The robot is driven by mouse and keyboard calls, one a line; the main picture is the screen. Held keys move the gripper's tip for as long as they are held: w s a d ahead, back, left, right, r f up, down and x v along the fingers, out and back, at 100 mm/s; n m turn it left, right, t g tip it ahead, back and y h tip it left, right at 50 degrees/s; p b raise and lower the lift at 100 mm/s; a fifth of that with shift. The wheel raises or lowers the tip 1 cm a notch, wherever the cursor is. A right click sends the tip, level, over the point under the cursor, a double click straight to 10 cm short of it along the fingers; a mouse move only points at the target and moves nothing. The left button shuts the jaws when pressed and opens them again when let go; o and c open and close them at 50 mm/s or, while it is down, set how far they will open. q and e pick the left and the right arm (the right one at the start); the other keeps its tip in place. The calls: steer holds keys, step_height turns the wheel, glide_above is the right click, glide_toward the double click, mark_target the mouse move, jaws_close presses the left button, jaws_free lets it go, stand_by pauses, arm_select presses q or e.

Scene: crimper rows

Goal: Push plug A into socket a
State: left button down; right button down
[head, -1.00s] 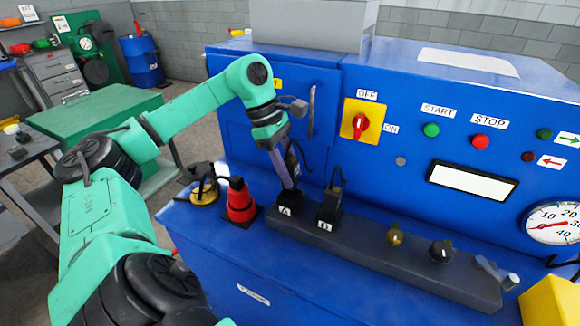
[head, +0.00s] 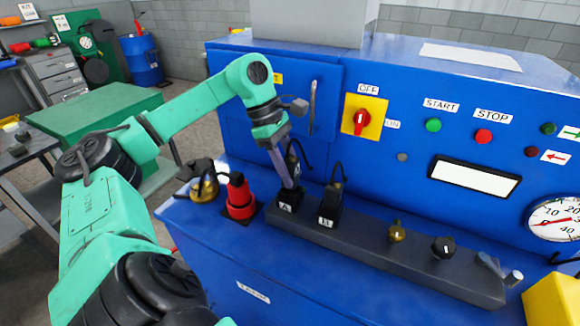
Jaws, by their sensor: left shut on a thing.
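Plug A (head: 287,202) is a dark block with a white A label, at the left end of a long dark strip on the blue machine's ledge. My left gripper (head: 292,186) comes down on it from above and is shut on its upper part. A black cable loops up beside the gripper. The plug looks upright and low against the strip. I cannot tell how deep it sits, and socket a is hidden or too small to make out. My right gripper is not in view.
A similar dark labelled plug (head: 329,208) stands close to the right, with its own cable.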

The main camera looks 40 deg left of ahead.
arm_select(q)
steer(key=shift+r, duration=0.1)
stand_by(0.4)
steer(key=shift+f+b, duration=1.3)
steer(key=shift+f, duration=0.15)
steer(key=shift+c, duration=2.1)
jaws_free()
steer(key=p+v, duration=0.6)
steer(key=v, duration=0.8)
steer(key=shift+r+p, duration=0.35)
steer(key=shift+a, duration=0.1)
